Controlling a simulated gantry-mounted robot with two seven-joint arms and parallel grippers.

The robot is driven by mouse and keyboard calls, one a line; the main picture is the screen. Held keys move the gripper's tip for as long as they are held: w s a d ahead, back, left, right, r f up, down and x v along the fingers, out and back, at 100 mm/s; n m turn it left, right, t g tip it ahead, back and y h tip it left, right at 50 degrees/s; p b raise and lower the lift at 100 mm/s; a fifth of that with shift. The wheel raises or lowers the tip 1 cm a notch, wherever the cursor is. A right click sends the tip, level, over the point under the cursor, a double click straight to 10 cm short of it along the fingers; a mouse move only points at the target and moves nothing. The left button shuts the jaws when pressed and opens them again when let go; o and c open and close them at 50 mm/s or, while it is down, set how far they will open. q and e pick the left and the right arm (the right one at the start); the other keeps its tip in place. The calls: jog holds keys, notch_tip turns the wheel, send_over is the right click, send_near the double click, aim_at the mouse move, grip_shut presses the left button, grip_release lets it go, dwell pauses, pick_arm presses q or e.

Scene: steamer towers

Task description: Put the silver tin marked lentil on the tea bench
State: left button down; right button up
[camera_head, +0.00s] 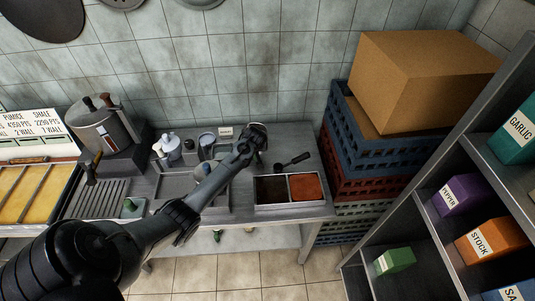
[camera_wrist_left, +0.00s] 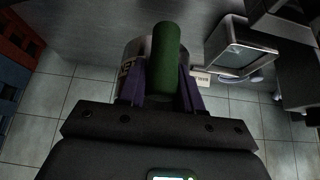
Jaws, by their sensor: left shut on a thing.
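My left gripper (camera_wrist_left: 160,88) is shut on the green upright handle (camera_wrist_left: 166,58) of a silver tin (camera_wrist_left: 133,58). The tin shows behind the fingers in the left wrist view, with part of a white label; the full word cannot be read. In the head view my left arm reaches from the lower left over the metal bench (camera_head: 290,138), and its gripper (camera_head: 254,135) is at the back of it; the tin is mostly hidden there. A small white card (camera_head: 226,131) with unreadable print stands at the back of this bench. My right gripper is not in view.
A two-part tray (camera_head: 254,205) of dark and red contents and a black scoop (camera_head: 291,161) are on the bench. White and grey vessels (camera_head: 171,146) stand left. Stacked crates (camera_head: 352,150) and a shelf (camera_head: 432,195) with coloured boxes are at right.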

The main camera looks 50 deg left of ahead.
pick_arm(q)
jog(key=shift+s+a, duration=0.1)
jog(key=shift+a, duration=0.5)
